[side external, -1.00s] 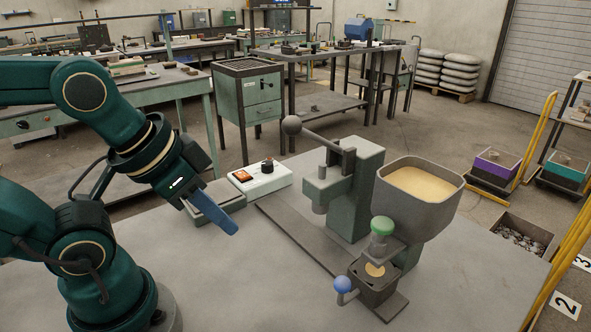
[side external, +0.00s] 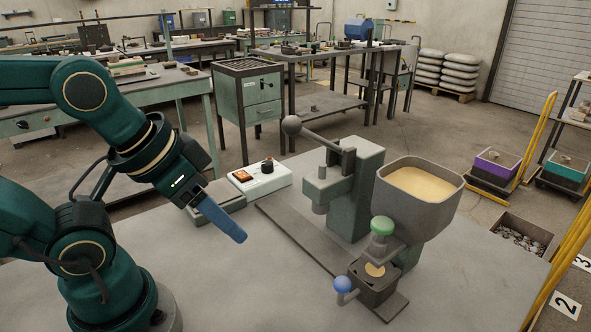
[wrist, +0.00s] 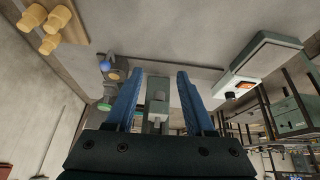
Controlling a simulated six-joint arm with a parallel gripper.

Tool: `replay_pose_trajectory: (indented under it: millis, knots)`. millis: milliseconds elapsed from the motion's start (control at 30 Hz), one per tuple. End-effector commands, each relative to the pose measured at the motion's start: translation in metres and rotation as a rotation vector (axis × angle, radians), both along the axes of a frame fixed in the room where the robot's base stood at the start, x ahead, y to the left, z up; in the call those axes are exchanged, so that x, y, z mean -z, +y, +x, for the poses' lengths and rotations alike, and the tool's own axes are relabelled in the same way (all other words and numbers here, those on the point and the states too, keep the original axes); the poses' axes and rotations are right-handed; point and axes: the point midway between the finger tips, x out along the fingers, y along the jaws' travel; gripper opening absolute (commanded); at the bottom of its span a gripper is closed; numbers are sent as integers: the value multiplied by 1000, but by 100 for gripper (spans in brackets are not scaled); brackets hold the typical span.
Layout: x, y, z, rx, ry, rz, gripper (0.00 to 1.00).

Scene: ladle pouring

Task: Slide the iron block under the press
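The press (side external: 358,185) is a grey-green column with a ball-ended lever (side external: 318,133) and a short ram (side external: 319,205) above a dark rail (side external: 310,243). The iron block (side external: 375,291), a dark block with a blue ball handle (side external: 342,285), sits at the rail's front right end, away from the ram. A pale tan disc (side external: 375,270) shows in its top. My gripper (side external: 238,238) is empty above the table, left of the rail. In the wrist view its blue fingers (wrist: 160,73) are apart, with the press (wrist: 158,98) seen between them.
A hopper of tan powder (side external: 412,190) and a green-knobbed part (side external: 382,226) stand over the block. A white box with an orange display (side external: 262,180) and a grey-green box (side external: 218,203) stand behind my gripper.

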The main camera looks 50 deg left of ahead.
Motion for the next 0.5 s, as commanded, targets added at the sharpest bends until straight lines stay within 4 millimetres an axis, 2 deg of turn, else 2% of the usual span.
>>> replay_pose_trajectory:
  millis: [167,333,500]
  knots:
    - [-12,0,6,-176,-17,-97,61]
    - [-29,-6,26,-394,15,-224,61]
    - [-36,-20,52,-588,86,-325,61]
